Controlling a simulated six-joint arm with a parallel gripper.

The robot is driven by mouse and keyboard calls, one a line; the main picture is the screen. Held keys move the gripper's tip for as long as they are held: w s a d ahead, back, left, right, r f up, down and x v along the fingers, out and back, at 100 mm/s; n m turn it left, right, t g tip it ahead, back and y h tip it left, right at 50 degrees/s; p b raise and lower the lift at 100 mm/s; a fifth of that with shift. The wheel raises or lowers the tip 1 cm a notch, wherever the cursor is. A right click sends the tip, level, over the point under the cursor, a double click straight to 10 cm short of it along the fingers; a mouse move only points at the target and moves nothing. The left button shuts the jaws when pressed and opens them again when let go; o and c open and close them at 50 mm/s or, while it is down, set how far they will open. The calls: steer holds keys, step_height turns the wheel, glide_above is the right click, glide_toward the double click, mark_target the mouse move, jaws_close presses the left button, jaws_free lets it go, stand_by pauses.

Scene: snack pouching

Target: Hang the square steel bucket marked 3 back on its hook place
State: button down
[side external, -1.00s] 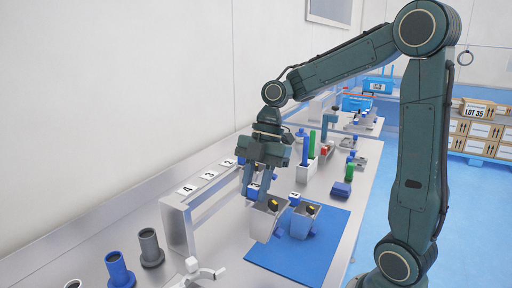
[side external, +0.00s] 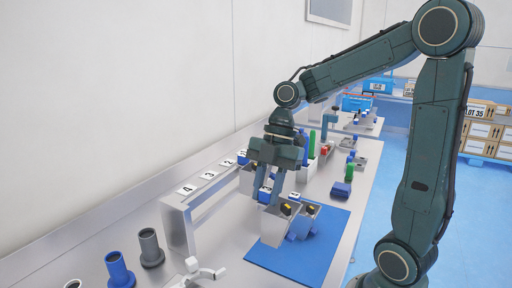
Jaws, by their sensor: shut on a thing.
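My gripper (side external: 267,197) points down over the blue mat, shut on the upper part of a square steel bucket (side external: 272,230). A blue tag with a white face sits between the fingers; its number is too small to read. The bucket is slightly tilted, and I cannot tell whether it touches the mat. A second steel bucket (side external: 305,222) stands close on its right, with its own small tag. The hook rack (side external: 178,228) is to the left, with number plates 4, 3 and 2 along its top. Its far end is partly hidden behind my gripper.
The blue mat (side external: 292,265) is bare at its front. Grey and blue cylinders (side external: 150,248) and a white handled piece (side external: 195,272) stand at the front left. Another steel container (side external: 245,180) shows behind my gripper. Bottles and a dark blue block (side external: 341,190) lie beyond.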

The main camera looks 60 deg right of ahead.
steer(key=shift+r, duration=0.25)
steer(key=shift+w, duration=0.1)
steer(key=shift+w+d+r, duration=0.1)
steer(key=shift+w+d, duration=0.15)
steer(key=shift+w, duration=0.1)
steer(key=w+d, duration=0.9)
steer(key=w, duration=0.1)
steer(key=shift+w+r, duration=0.15)
steer(key=shift+r, duration=0.25)
steer(key=shift+w, duration=0.2)
steer(key=w+f, duration=0.4)
steer(key=w, duration=0.2)
steer(key=shift+w+f, duration=0.2)
steer(key=shift+w, duration=0.1)
stand_by(1.3)
steer(key=shift+f, duration=0.25)
stand_by(0.7)
